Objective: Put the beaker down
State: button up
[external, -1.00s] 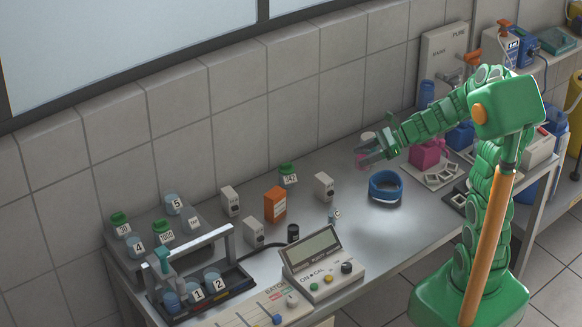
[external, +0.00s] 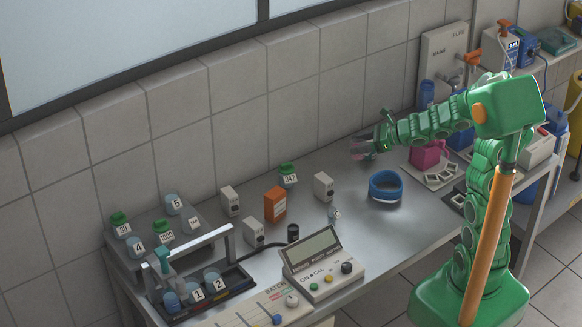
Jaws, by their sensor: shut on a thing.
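My gripper (external: 366,147) is at the end of the green arm, above the back part of the steel bench near the tiled wall, up and left of the blue ring. Its fingers are shut on the beaker, which I can barely make out between them and the hand. I cannot tell how far it is from the bench top. Other numbered beakers stand at the left: beakers 1 (external: 195,291) and 2 (external: 215,284) in the dark rack, and beakers 4 (external: 136,246) and 5 (external: 173,204) on the grey stand.
The blue ring (external: 385,187) lies on the bench (external: 345,228). A pink jug (external: 427,157) stands right of my gripper. An orange box (external: 275,204), small white boxes and a green-capped jar (external: 288,175) stand to the left.

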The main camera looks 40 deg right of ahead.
jog(key=shift+w+f, duration=1.85)
jog(key=shift+w, duration=0.2)
jog(key=shift+w+f, duration=1.85)
jog(key=shift+w, duration=0.2)
jog(key=shift+f, duration=1.5)
jog(key=shift+f, duration=0.1)
jog(key=o, duration=1)
jog(key=shift+o, duration=0.2)
